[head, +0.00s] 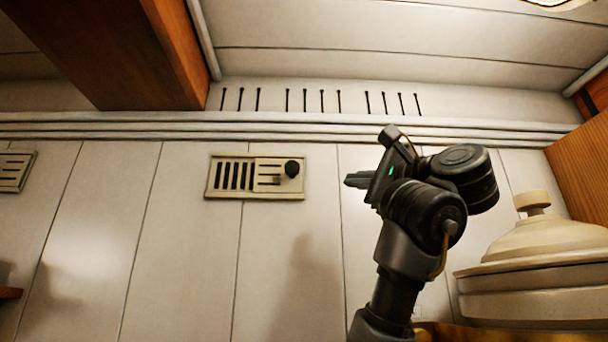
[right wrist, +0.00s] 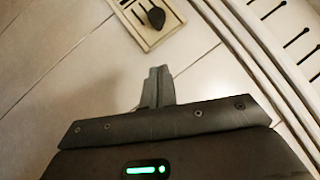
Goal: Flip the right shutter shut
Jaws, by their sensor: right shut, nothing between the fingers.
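The right shutter (head: 212,189) is a cream slotted vent plate on the white panelled wall, in the middle of the head view. Dark open slots show in its left half. A sliding plate with a black knob (head: 292,168) covers its right half. In the right wrist view part of the shutter (right wrist: 150,38) shows at the top, with the knob (right wrist: 156,17) on it. My right gripper (head: 350,180) is to the right of the shutter, apart from the knob, with its fingers shut and empty, pointing left. My left gripper is not in view.
A second slotted vent (head: 14,172) is at the left edge. A lidded cream pot (head: 530,265) stands at the lower right, close to my right arm. A wooden beam (head: 125,50) hangs at the upper left. Ledge rails (head: 300,128) run above the shutter. The wall between gripper and knob is clear.

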